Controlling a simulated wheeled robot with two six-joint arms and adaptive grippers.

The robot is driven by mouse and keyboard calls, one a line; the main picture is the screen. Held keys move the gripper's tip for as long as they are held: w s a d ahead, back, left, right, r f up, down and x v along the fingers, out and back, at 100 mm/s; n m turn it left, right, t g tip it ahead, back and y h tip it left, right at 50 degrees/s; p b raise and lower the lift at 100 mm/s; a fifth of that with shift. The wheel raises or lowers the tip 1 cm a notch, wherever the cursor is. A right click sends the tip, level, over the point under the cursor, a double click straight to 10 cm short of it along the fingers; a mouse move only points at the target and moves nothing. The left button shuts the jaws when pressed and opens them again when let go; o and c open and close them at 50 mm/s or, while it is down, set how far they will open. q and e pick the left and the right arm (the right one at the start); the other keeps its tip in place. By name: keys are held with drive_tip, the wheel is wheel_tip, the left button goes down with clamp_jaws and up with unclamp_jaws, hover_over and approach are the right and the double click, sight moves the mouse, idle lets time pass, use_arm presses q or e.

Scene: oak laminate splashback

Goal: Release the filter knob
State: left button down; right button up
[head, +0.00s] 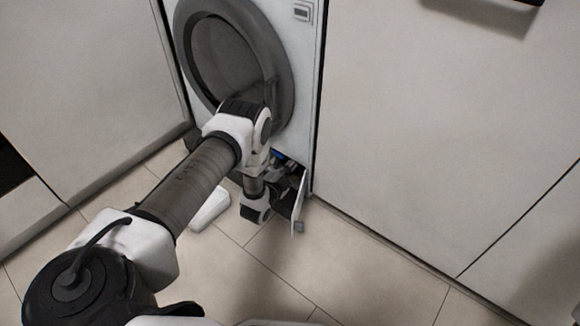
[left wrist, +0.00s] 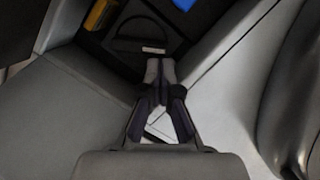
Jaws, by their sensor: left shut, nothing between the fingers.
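The front of a washing machine (head: 308,60) stands at the back, with a small service hatch open at its lower right. The hatch flap (head: 299,205) hangs open. My left gripper (head: 287,176) is at the hatch opening, mostly hidden behind my wrist. In the left wrist view my left gripper (left wrist: 160,72) is shut and empty, its tips in front of the dark recess. The filter knob (left wrist: 140,28) seems to be the dark rounded shape with a raised edge just beyond the fingertips. Whether the tips touch it, I cannot tell. My right gripper is in neither view.
A blue part (left wrist: 183,4) and a yellow part (left wrist: 98,14) show inside the recess. The round door (head: 284,75) sits above my wrist. A low white object (head: 210,208) lies on the tiled floor. Cabinet fronts (head: 430,130) flank the machine; floor at front right is clear.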

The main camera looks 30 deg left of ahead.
use_arm(q)
drive_tip(key=shift+a+n, duration=0.15)
drive_tip(key=shift+n, duration=0.15)
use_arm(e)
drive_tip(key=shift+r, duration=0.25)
use_arm(q)
drive_tip(key=n+h, duration=0.1)
drive_tip(key=n, duration=0.1)
drive_tip(key=a+n+h+p, duration=0.1)
drive_tip(key=n, duration=0.1)
drive_tip(key=a+n+g+p, duration=0.1)
drive_tip(key=n, duration=0.2)
drive_tip(key=shift+a+f+h, duration=0.25)
drive_tip(key=shift+f+h, duration=0.05)
drive_tip(key=shift+h, duration=0.1)
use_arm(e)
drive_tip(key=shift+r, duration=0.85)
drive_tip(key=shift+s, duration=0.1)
